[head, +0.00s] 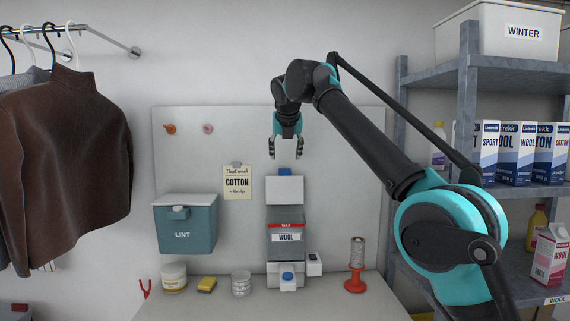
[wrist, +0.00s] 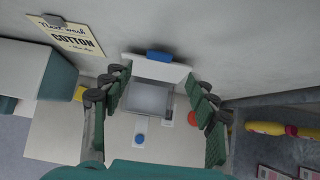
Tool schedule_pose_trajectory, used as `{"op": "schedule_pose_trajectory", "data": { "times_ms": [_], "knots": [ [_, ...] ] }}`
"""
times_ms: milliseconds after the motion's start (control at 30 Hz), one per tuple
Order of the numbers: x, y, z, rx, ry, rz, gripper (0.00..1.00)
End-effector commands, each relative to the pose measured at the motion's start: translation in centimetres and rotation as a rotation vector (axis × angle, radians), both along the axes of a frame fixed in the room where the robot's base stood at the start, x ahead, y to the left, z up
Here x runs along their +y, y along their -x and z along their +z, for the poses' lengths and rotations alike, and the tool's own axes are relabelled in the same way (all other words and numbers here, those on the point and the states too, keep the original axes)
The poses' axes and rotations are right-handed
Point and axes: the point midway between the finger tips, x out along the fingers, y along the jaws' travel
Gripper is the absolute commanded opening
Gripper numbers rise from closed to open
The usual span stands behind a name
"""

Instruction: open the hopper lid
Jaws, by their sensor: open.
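The hopper (head: 285,254) is a grey-white wall unit with a red MAX band and a WOOL label. Its white lid (head: 284,190) stands upright against the wall, blue tab on top. In the wrist view the lid (wrist: 155,70) is swung back and the hopper's square grey mouth (wrist: 150,98) shows uncovered. My gripper (head: 286,156) points down above the lid, apart from it in the head view. In the wrist view my gripper (wrist: 156,103) has its fingers spread on both sides of the hopper, with nothing between them held.
A jar (head: 173,277), sponge (head: 206,284), tin (head: 241,283) and red spool stand (head: 355,281) stand on the counter. Shelves (head: 480,76) with boxes are at right, hanging clothes (head: 70,160) at left.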

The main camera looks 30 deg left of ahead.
Motion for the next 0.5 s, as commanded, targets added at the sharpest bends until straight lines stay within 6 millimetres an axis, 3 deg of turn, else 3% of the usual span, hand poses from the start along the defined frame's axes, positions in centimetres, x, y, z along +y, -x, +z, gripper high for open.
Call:
{"op": "schedule_pose_trajectory", "data": {
  "times_ms": [200, 500],
  "knots": [
    [-1.0, 1.8, 2.3, 0.000, -0.001, 0.001, 0.59],
    [-1.4, 2.3, 3.0, 0.001, -0.001, 0.000, 0.59]
  ]
}}
